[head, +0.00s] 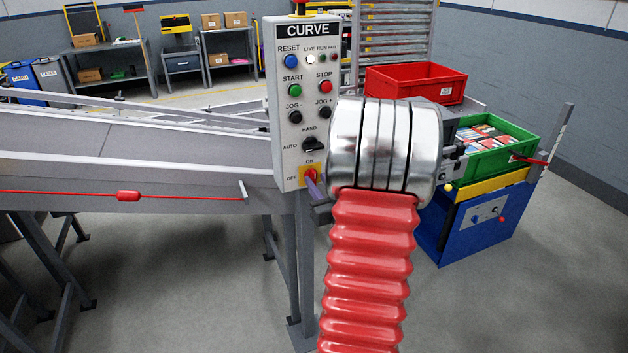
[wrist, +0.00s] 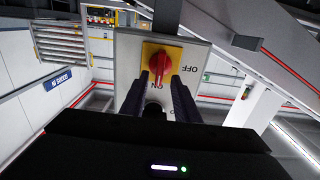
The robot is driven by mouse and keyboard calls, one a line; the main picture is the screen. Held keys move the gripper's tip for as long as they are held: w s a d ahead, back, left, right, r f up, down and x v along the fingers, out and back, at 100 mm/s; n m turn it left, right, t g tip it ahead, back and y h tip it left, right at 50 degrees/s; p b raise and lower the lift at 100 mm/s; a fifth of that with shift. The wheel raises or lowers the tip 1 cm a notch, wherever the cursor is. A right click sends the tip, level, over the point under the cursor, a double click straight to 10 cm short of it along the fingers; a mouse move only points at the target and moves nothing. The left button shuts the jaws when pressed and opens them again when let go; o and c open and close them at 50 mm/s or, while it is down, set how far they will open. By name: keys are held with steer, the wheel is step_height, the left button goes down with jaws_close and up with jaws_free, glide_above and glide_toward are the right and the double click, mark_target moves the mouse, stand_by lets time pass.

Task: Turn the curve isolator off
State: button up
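The curve isolator is a red rotary knob on a yellow plate (head: 312,177), low on the grey control panel headed CURVE (head: 283,100). In the head view, ON is printed above the plate and OFF to its left. In the wrist view, seen upside down, the red knob (wrist: 160,64) has its grip roughly vertical, in line with the ON side. My gripper (wrist: 159,78) has its two dark fingers apart, tips on either side of the knob. I cannot tell whether they touch it. In the head view my wrist hides most of the gripper.
The panel also carries a HAND/AUTO selector (head: 312,145) just above the isolator, plus several buttons. A conveyor (head: 130,150) runs left of the panel. A red bin (head: 415,82) and a green bin (head: 497,150) stand to the right, close to my wrist.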

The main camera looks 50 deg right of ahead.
mark_target(313, 178)
steer(key=shift+x, duration=1.3)
steer(key=shift+c, duration=0.4)
jaws_close()
steer(key=shift+a, duration=0.3)
steer(key=shift+d, duration=0.15)
